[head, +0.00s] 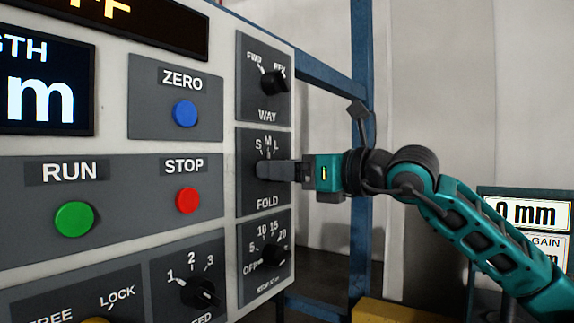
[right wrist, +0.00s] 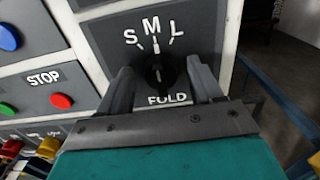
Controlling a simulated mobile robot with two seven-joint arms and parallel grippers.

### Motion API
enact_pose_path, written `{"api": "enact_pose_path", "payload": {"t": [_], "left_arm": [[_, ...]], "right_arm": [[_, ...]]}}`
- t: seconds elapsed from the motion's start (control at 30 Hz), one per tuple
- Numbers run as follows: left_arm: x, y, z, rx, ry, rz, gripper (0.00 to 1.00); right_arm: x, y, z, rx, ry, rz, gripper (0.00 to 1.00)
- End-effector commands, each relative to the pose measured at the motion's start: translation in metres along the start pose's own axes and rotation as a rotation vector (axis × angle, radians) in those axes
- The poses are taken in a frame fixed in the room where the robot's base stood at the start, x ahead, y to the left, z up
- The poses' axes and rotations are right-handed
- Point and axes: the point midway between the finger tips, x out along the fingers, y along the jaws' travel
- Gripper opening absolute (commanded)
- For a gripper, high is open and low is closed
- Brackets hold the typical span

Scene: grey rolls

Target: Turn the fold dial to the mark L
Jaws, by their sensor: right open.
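The fold dial (right wrist: 160,76) is a black knob on a dark plate (right wrist: 205,22) lettered S, M, L above and FOLD below. In the right wrist view its pointer appears to stand about upright, toward M, though its exact angle is hard to tell. My right gripper (right wrist: 160,68) is open, with one finger on each side of the dial; I cannot tell whether either finger touches it. In the head view the right gripper (head: 265,170) reaches in from the right and its fingers hide most of the dial. My left gripper is not in view.
The WAY dial (head: 273,82) is above and a stop-numbered dial (head: 272,252) close below on the same panel. The red STOP button (head: 187,200) and blue ZERO button (head: 185,113) are to the left. A blue frame post (head: 360,240) stands behind my right arm.

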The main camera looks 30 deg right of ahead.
Motion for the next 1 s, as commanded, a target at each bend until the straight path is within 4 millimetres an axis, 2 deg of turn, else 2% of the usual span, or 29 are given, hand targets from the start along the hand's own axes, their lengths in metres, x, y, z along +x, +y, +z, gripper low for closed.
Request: {"api": "enact_pose_path", "payload": {"t": [0.1,0.67,1.0], "left_arm": [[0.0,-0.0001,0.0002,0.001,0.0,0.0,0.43],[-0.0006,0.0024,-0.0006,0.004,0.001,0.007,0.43],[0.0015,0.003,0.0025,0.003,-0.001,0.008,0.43]], "right_arm": [[-0.0001,-0.0001,-0.0001,0.0,0.0,0.0,0.65],[-0.0003,-0.0001,0.0,0.0,0.0,0.0,0.12],[-0.0003,0.0001,-0.0007,0.058,-0.002,0.002,0.1]]}}
